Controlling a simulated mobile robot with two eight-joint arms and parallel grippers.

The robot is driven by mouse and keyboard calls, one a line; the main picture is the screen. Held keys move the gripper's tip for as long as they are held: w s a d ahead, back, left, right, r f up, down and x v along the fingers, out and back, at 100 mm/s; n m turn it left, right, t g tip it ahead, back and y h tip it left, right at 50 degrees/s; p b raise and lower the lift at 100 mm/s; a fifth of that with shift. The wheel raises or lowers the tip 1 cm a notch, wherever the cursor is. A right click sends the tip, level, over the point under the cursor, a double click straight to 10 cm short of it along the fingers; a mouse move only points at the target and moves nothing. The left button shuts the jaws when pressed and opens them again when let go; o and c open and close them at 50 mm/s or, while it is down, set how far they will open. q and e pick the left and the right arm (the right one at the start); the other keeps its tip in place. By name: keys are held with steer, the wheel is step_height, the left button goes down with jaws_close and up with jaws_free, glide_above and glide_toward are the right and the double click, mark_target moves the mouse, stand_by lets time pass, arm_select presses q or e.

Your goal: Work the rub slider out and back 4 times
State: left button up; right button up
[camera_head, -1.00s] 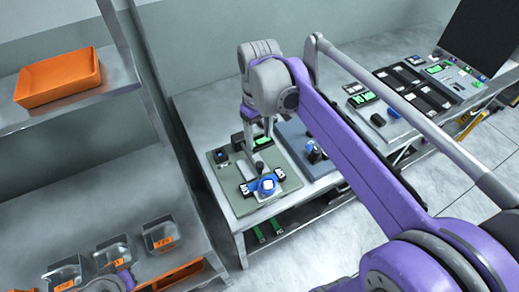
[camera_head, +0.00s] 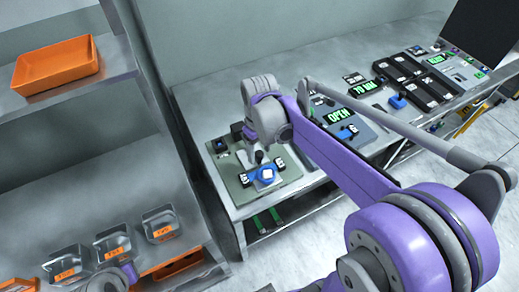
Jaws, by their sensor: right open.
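A grey-green plate (camera_head: 287,181) on the bench carries a slider-like fixture with a round blue part with a white top (camera_head: 266,174) and black-and-white blocks at its sides. I cannot tell for sure that this is the rub slider. My right gripper (camera_head: 257,157) is open and points down just behind the blue part. The wrist above hides part of the fixture, and I cannot tell whether the fingers touch it. My left gripper is not in view; only a purple and grey piece of my left arm shows at the bottom left.
A blue-grey plate with a green OPEN display (camera_head: 338,115) lies to the right. Several black devices (camera_head: 415,85) stand farther along the bench. An orange tray (camera_head: 57,73) sits on the left shelf, with several clear bins (camera_head: 160,225) below.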

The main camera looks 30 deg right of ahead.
jaws_close()
stand_by(1.3)
